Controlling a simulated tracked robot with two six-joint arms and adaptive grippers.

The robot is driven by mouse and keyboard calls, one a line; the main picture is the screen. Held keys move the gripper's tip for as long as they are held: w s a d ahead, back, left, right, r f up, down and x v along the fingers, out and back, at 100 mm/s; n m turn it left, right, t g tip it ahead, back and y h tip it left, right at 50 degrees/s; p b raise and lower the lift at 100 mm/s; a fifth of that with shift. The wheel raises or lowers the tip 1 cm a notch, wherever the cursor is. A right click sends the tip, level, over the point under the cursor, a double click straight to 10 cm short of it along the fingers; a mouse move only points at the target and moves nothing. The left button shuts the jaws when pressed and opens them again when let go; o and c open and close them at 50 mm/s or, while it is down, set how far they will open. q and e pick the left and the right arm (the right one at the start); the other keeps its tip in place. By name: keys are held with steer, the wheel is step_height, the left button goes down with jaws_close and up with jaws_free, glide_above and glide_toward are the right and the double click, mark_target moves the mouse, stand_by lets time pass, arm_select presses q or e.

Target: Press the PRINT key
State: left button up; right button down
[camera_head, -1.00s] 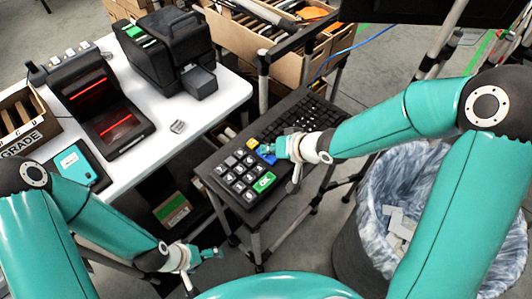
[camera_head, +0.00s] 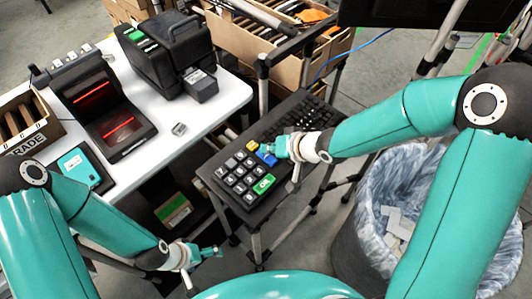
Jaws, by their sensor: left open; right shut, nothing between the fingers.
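A black keyboard (camera_head: 297,118) with a keypad of grey number keys (camera_head: 236,177), a yellow key (camera_head: 252,145), a blue key (camera_head: 265,156) and a green key (camera_head: 263,184) sits on a small stand. I cannot read a PRINT label on any key. My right gripper (camera_head: 270,149) is shut and empty, its tip over or at the blue key; whether it touches cannot be told. It hides part of the keyboard. My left gripper (camera_head: 217,251) is open and empty, low in front of the stand and left of it.
A white table (camera_head: 221,103) at left holds a scanner with red light (camera_head: 109,114), a black printer (camera_head: 165,48), a teal device (camera_head: 76,164) and a small grey block (camera_head: 179,129). A lined bin (camera_head: 385,215) stands at right. Cartons (camera_head: 268,52) stand behind.

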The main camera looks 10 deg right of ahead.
mark_target(268, 157)
step_height(268, 157, up, 5)
steer(key=p, duration=0.5)
stand_by(0.5)
stand_by(0.5)
